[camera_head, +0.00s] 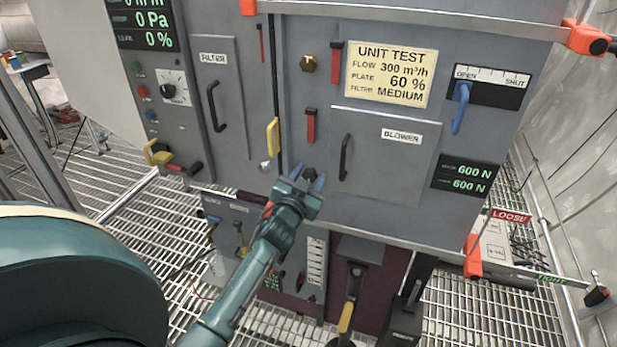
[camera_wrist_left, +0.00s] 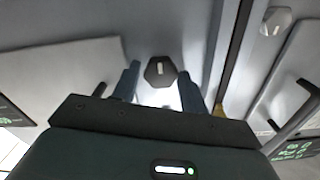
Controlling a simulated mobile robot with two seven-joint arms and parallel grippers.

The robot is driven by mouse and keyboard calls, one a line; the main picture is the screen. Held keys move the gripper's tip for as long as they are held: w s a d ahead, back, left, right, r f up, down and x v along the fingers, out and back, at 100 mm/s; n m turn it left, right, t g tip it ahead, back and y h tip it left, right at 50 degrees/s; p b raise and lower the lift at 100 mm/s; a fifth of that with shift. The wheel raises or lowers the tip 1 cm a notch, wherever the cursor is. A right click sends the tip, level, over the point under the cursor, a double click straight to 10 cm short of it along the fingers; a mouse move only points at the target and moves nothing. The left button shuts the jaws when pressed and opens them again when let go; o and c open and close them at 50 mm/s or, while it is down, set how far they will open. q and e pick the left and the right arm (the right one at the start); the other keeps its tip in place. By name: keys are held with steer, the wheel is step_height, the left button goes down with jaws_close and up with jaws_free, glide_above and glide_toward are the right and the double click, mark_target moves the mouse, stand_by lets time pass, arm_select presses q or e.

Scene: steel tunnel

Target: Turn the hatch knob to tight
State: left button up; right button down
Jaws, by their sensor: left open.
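A dark, many-sided knob with a pale mark on its face sits on the grey cabinet front, left of the BLOWER hatch (camera_head: 385,165). In the left wrist view the knob (camera_wrist_left: 160,71) shows between the two blue fingers. My left gripper (camera_head: 308,179) is open, with one finger to either side of the knob, which is partly hidden in the head view. I cannot tell whether the fingers touch it. My right gripper is not in view.
Red levers (camera_head: 311,125) and a yellow handle (camera_head: 272,138) stick out near my left gripper. The FILTER hatch (camera_head: 215,90) has a black handle. A blue lever (camera_head: 461,108) and a red LOOSE tag (camera_head: 510,216) are at the right. Grating floor lies below.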

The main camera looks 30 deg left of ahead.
arm_select(q)
steer(key=shift+c, duration=0.4)
steer(key=c, duration=0.6)
